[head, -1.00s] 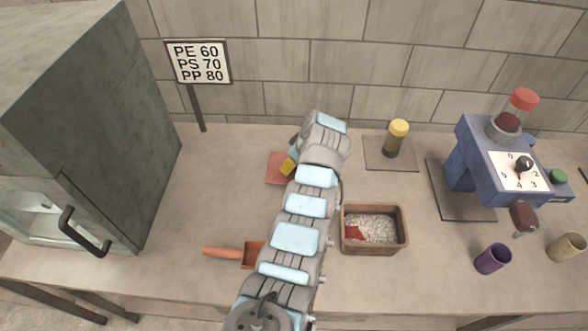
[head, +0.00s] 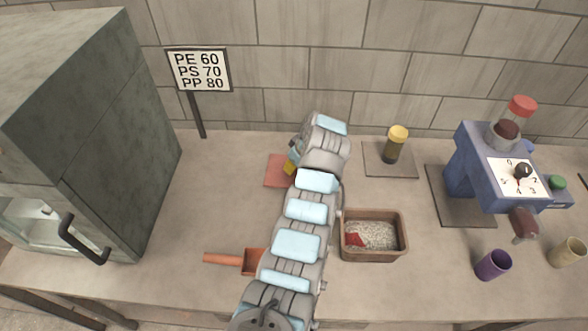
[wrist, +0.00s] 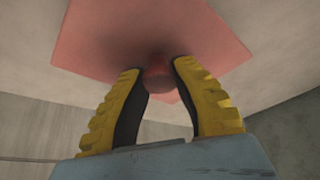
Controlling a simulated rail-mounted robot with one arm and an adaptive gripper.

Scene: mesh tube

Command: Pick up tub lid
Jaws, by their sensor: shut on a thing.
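The tub lid (head: 276,172) is a flat reddish square at the back of the table, left of my arm, which hides part of it. In the wrist view the lid (wrist: 120,35) is pink-red with a small round dark red knob (wrist: 158,73) at its middle. My gripper (wrist: 158,76) has yellow ribbed fingers with dark pads, and their tips close in on both sides of the knob. In the head view my arm mostly hides the gripper (head: 291,166). I cannot tell whether the lid rests on the table or is slightly raised.
An open brown tub (head: 345,250) with pale grains and a red scoop stands right of my arm. An orange scoop (head: 222,259) lies front left. A yellow-capped jar (head: 396,146), blue machine (head: 480,170) and purple cup (head: 492,265) stand right. A grey cabinet (head: 100,130) and sign stand left.

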